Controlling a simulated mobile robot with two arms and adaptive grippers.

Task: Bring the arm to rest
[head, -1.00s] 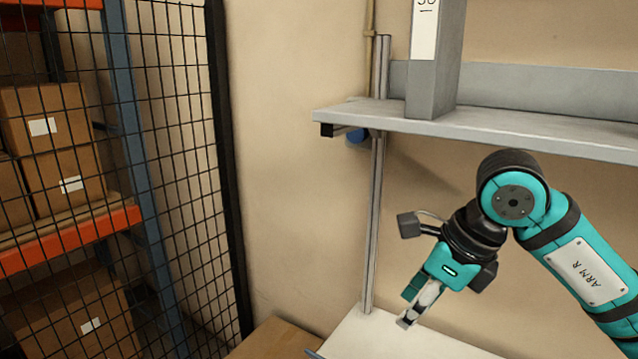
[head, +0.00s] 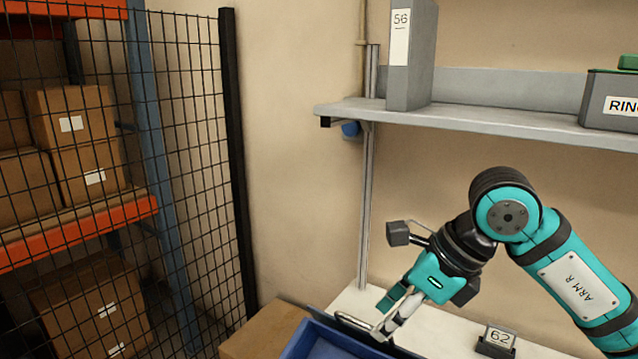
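My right arm (head: 585,285), teal and black with an "ARM R" plate, comes in from the right and bends at a raised joint. Its gripper (head: 388,322) points down and to the left, above the back of a white table top. I see the fingers from the side, so I cannot tell how far apart they are. Nothing clearly shows between them. My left gripper is out of view.
A blue bin (head: 306,340) shows at the bottom edge, near the gripper. A "62" tag holder (head: 497,341) stands on the white table top (head: 450,330). Above is a grey shelf (head: 480,118) with a "56" binder (head: 412,60). Mesh fencing (head: 185,150) stands at left.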

